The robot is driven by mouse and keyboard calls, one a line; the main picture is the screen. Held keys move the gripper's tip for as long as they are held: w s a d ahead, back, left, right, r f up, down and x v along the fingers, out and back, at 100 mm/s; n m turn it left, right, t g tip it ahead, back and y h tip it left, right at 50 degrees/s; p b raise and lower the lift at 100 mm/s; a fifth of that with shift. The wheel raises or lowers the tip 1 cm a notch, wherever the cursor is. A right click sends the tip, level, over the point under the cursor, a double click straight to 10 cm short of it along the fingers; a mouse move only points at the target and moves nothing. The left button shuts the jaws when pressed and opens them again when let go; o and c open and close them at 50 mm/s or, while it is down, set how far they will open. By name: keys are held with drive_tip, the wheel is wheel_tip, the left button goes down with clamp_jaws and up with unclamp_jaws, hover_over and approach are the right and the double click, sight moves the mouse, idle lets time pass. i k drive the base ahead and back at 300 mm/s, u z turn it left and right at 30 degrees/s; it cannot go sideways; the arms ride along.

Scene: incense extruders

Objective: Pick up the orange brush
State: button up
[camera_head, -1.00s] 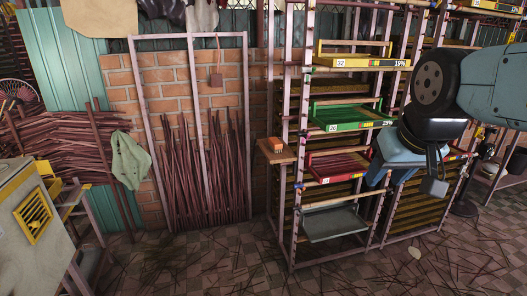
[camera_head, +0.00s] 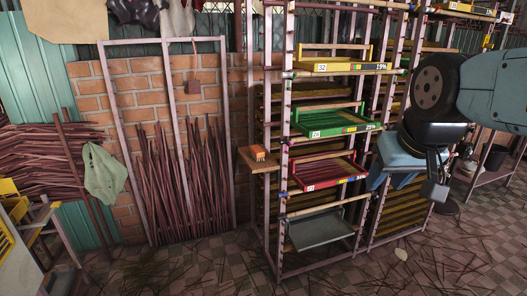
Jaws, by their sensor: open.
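The orange brush (camera_head: 258,153) lies on a small wooden ledge (camera_head: 264,167) fixed to the left side of the tray rack. It looks small, with an orange top and paler bristles below. My gripper (camera_head: 436,189) is at the right of the head view, open and empty, in front of the rack's right side. It is well to the right of the brush and apart from it. My arm covers part of the rack behind it.
The rack holds a yellow tray (camera_head: 341,67), a green tray (camera_head: 336,131), a red tray (camera_head: 330,183) and a grey tray (camera_head: 321,229). Incense sticks (camera_head: 184,185) lean on the brick wall to the left. The tiled floor (camera_head: 215,262) in front is open, with scattered sticks.

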sight(258, 153)
drive_tip(key=u, duration=0.05)
drive_tip(key=i, duration=1.2)
